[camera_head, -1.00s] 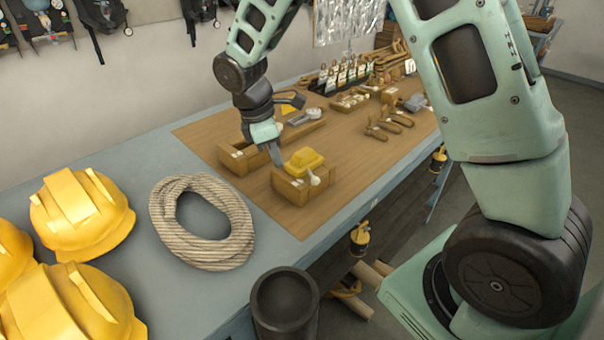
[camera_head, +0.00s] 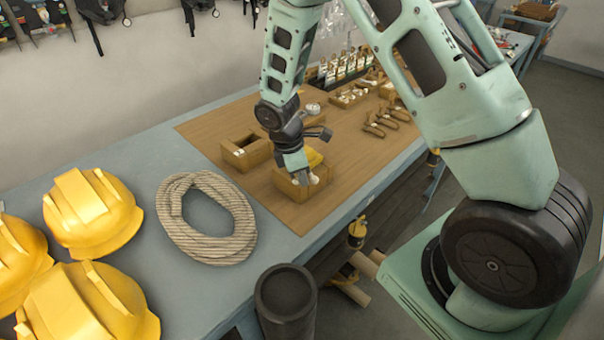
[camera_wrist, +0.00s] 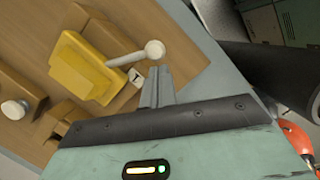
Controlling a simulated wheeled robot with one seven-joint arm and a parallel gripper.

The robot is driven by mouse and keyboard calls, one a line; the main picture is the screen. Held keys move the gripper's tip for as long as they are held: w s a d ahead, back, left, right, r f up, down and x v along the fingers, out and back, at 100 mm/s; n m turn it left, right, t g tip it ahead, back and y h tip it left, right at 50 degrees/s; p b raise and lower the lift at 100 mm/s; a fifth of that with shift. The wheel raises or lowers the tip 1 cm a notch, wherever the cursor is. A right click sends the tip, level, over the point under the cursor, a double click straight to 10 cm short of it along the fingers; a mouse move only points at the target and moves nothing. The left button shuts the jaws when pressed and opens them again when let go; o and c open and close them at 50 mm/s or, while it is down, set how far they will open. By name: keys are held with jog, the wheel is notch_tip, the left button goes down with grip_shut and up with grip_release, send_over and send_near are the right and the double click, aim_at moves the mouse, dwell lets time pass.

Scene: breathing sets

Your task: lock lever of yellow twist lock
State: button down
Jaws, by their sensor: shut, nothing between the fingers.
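The yellow twist lock (camera_wrist: 85,70) sits on a wooden block on the brown board. In the wrist view its lever points right and ends in a round white knob (camera_wrist: 154,50). My gripper (camera_wrist: 157,72) is shut and empty, its fingertips just below the knob in that view. I cannot tell whether they touch it. In the head view my gripper (camera_head: 301,180) is low at the front of the block, and the yellow lock (camera_head: 314,157) is partly hidden behind it. A small white label with a dark mark (camera_wrist: 134,76) lies beside the lever.
A second wooden block (camera_head: 245,153) stands to the left, with a pale knob (camera_wrist: 14,109) in the wrist view. Coiled rope (camera_head: 207,218), yellow helmets (camera_head: 92,213) and a dark cylinder (camera_head: 286,300) are nearer. Wooden pieces (camera_head: 380,124) and bottles stand farther back.

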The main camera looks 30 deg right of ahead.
aim_at(315, 177)
jog(key=shift+s+d, duration=0.1)
jog(key=shift+s+d+n, duration=0.1)
jog(key=shift+d+n, duration=0.1)
jog(key=shift+n, duration=0.2)
jog(key=shift+s+d, duration=0.1)
jog(key=shift+d, duration=0.05)
jog(key=shift+s+d+n+t+b, duration=0.15)
jog(key=shift+s+d+n+b, duration=0.1)
jog(key=shift+d+n, duration=0.3)
jog(key=shift+s+d+n+t+b, duration=0.1)
jog(key=shift+s+d+n+t, duration=0.2)
jog(key=shift+n, duration=0.35)
jog(key=d+n+t, duration=0.1)
jog(key=d+n, duration=0.6)
jog(key=d, duration=0.1)
jog(key=shift+w+d+n, duration=0.2)
jog(key=shift+w+n, duration=0.1)
jog(key=shift+n, duration=0.1)
jog(key=shift+d+t, duration=0.1)
jog(key=shift+t, duration=0.15)
